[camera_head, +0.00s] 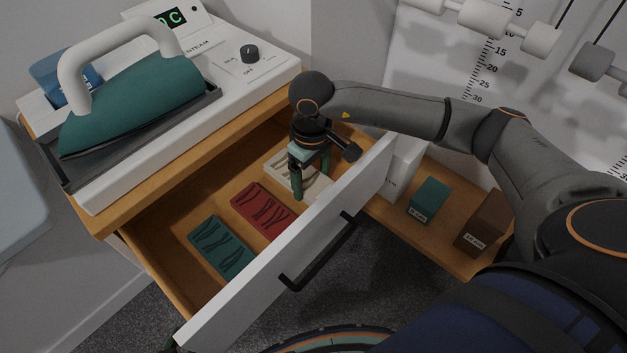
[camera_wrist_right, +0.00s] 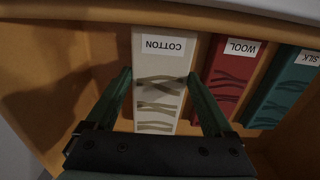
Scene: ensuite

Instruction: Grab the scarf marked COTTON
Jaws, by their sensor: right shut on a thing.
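The cream scarf (camera_head: 281,169) lies at the far end of the open drawer. In the right wrist view, the same scarf (camera_wrist_right: 162,65) carries a label reading COTTON. My right gripper (camera_head: 311,184) reaches down into the drawer and is shut on this scarf, with one green finger along each long side. In the right wrist view the gripper (camera_wrist_right: 160,77) spans the scarf's width. Part of the scarf is hidden behind the gripper in the head view. The scarf still appears low in the drawer.
A red scarf marked WOOL (camera_wrist_right: 230,75) and a teal scarf marked SILK (camera_wrist_right: 285,90) lie beside it. The drawer front (camera_head: 245,285) stands close to my arm. A teal iron (camera_head: 135,105) sits above. Small boxes (camera_head: 429,199) stand on the shelf at right.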

